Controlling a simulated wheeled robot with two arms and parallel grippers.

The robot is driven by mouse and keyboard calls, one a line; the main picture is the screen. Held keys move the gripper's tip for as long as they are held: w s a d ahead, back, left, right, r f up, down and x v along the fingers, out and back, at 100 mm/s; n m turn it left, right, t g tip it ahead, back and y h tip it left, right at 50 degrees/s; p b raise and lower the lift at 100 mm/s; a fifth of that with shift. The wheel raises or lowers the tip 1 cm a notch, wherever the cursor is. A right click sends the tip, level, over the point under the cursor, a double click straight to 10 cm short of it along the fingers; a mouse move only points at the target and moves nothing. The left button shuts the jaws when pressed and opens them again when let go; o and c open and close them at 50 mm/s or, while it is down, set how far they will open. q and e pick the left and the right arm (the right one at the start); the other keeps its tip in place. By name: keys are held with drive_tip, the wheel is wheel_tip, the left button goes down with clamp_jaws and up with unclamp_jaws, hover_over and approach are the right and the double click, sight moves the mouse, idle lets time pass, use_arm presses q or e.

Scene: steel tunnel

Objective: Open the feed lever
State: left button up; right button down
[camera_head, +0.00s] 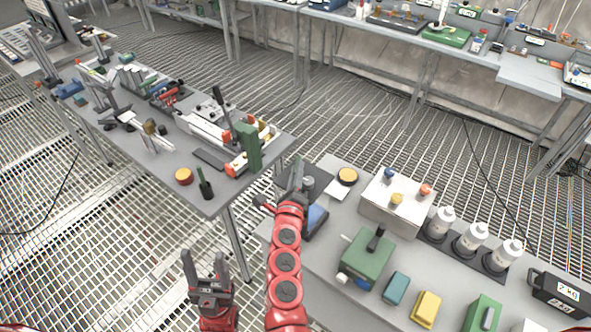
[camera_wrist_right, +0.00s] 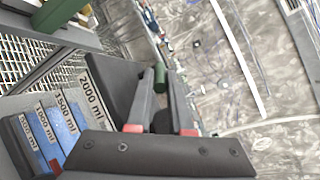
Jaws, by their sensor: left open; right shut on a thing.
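My right gripper (camera_head: 292,190) is at the far left end of the near bench, beside a dark device with a blue block. In the right wrist view, the right gripper (camera_wrist_right: 160,72) is shut around a small dark-green rod-like piece (camera_wrist_right: 159,84), which looks like the grip of the feed lever. The rest of the lever is mostly hidden by the fingers and the arm, so its angle cannot be told. The blue stepped block (camera_wrist_right: 62,122) beside it bears ml labels up to 2000 ml. My left gripper (camera_head: 206,262) is open and empty, low in the gap left of the near bench.
A green box with a black lever (camera_head: 367,258), a white button box (camera_head: 398,205), white bottles (camera_head: 471,240) and a 2 kg weight (camera_head: 563,292) stand on the near bench. A yellow-topped round button (camera_head: 347,176) is near the right gripper. A cluttered bench (camera_head: 205,200) lies left.

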drive_tip(key=shift+r, duration=0.1)
drive_tip(key=shift+d, duration=0.1)
drive_tip(key=c, duration=1.1)
unclamp_jaws()
drive_tip(key=shift+w, duration=0.1)
drive_tip(key=shift+s, duration=0.4)
drive_tip(key=s+a+b, duration=0.1)
drive_tip(key=s+b, duration=0.3)
drive_tip(key=s, duration=1.2)
drive_tip(key=shift+s+a, duration=0.3)
drive_tip(key=shift+a, duration=0.1)
